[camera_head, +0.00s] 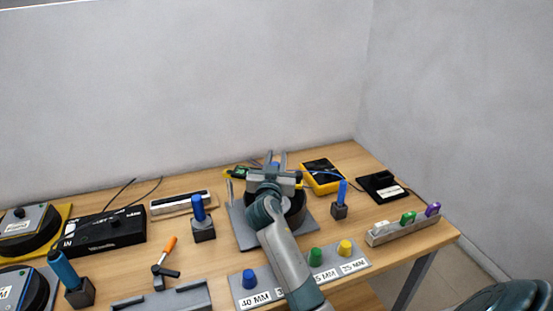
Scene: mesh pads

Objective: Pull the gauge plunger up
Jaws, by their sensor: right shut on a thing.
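My right gripper (276,160) is at the centre of the camera_head view, over the gauge on a grey base plate (243,235). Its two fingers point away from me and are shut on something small. The gauge's dark round body (297,215) shows partly beneath and beside my gripper and forearm. The plunger itself is mostly hidden by the gripper, so I cannot tell how far up it stands. A small bit of blue shows near the fingertips. My left gripper is not in view.
Blue-handled tools in dark blocks stand left (203,228) and right (339,208) of the gauge. A yellow meter (322,178) lies behind right. A grey strip with coloured knobs (357,265) lies in front under my forearm. A rail with green and purple knobs (392,233) is at right.

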